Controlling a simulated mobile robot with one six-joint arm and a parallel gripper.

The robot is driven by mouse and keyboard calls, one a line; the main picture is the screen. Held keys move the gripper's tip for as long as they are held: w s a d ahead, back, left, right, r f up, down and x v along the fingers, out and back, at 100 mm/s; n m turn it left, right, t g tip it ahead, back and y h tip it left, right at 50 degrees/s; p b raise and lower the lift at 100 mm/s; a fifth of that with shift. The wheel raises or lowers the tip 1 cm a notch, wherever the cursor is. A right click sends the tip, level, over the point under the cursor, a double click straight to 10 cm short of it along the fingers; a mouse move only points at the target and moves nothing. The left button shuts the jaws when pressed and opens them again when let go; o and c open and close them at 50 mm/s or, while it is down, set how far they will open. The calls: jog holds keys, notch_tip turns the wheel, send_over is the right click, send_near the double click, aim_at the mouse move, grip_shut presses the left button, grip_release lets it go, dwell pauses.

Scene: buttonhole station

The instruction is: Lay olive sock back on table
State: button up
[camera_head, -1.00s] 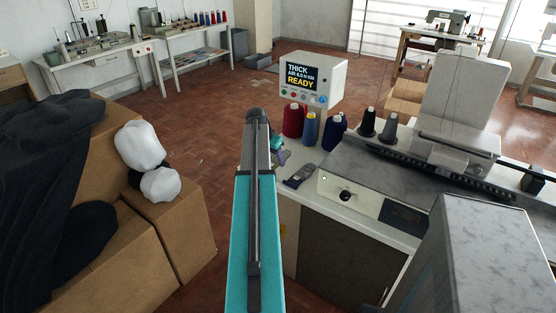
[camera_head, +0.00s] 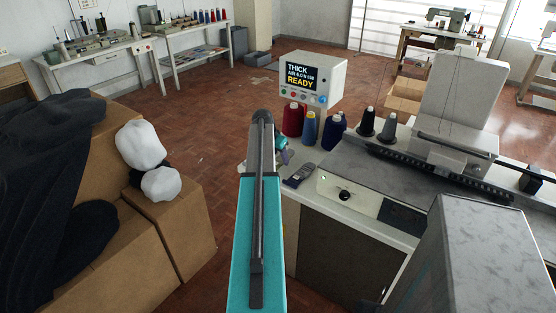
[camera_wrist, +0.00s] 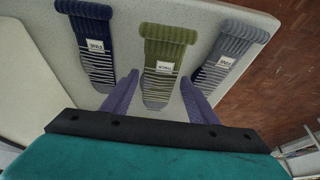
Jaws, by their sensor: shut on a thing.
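The olive sock (camera_wrist: 165,55), with a ribbed cuff, white label and grey-striped foot, shows in the wrist view. My gripper (camera_wrist: 159,80) has its two purple fingers on either side of the sock's foot and is shut on it. The sock lies over the pale table (camera_wrist: 205,12); I cannot tell whether it touches the surface. A navy sock (camera_wrist: 92,45) is to its left and a grey sock (camera_wrist: 222,60) to its right.
In the head view, thread cones (camera_head: 311,128) and a display box (camera_head: 314,78) reading READY stand past the gripper. A grey machine (camera_head: 345,180) is to the right. Cardboard boxes (camera_head: 168,230) are at left. The table's right edge is close to the grey sock in the wrist view.

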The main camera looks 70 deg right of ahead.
jog(key=shift+f, duration=0.9)
jog(key=shift+f, duration=0.15)
jog(key=o, duration=0.8)
jog(key=shift+b+v, duration=0.75)
jog(key=shift+v, duration=5.4)
